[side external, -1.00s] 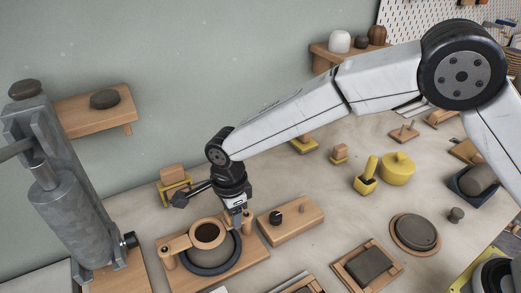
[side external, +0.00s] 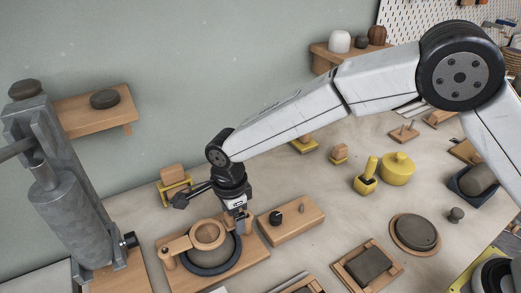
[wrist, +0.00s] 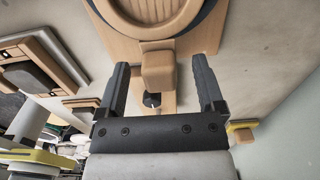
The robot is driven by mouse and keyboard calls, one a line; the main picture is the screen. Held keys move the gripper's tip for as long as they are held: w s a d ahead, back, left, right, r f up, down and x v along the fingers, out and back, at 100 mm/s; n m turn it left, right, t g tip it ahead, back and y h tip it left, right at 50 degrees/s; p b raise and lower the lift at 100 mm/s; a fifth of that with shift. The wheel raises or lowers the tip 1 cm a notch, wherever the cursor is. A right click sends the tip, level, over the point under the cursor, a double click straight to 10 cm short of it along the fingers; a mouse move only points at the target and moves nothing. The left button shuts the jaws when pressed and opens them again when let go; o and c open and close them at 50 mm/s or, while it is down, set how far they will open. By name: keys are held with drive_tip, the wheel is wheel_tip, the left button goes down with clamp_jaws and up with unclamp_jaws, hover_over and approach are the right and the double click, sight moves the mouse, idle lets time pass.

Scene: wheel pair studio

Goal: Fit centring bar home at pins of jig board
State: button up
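The wooden centring bar (side external: 177,244), with a round ring (side external: 207,234) in its middle, spans the dark round wheel (side external: 236,262) on the wooden jig board (side external: 258,249). A post (side external: 169,261) shows near its left end; I cannot tell how the bar sits on the pins. My gripper (side external: 240,221) is upright at its right end. In the wrist view, the bar's blocky end (wrist: 158,72) shows between the spread fingers of my gripper (wrist: 160,68), with a gap on both sides. The gripper is open and empty. The pin under that end is hidden.
A wooden block (side external: 291,222) with a black knob stands close to the right of the board. A grey press (side external: 75,210) rises at the left. A framed dark slab (side external: 368,265) lies at the front right. A yellow-trimmed stand (side external: 174,184) stands behind.

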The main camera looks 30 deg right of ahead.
drive_tip(key=shift+r, duration=0.1)
drive_tip(key=shift+r, duration=3.8)
drive_tip(key=shift+d, duration=0.1)
drive_tip(key=s+d+n+t, duration=0.1)
drive_tip(key=s+d+n, duration=0.2)
drive_tip(key=d+n, duration=1)
drive_tip(key=s+d+f+n, duration=0.1)
drive_tip(key=s+d+n, duration=0.1)
drive_tip(key=s+d, duration=0.3)
drive_tip(key=s+d+f+n+t, duration=0.1)
drive_tip(key=s+d, duration=0.5)
drive_tip(key=d, duration=0.6)
drive_tip(key=shift+s+f+n+t, duration=0.25)
drive_tip(key=shift+f+n, duration=0.4)
drive_tip(key=shift+n, duration=0.35)
drive_tip(key=shift+d, duration=0.1)
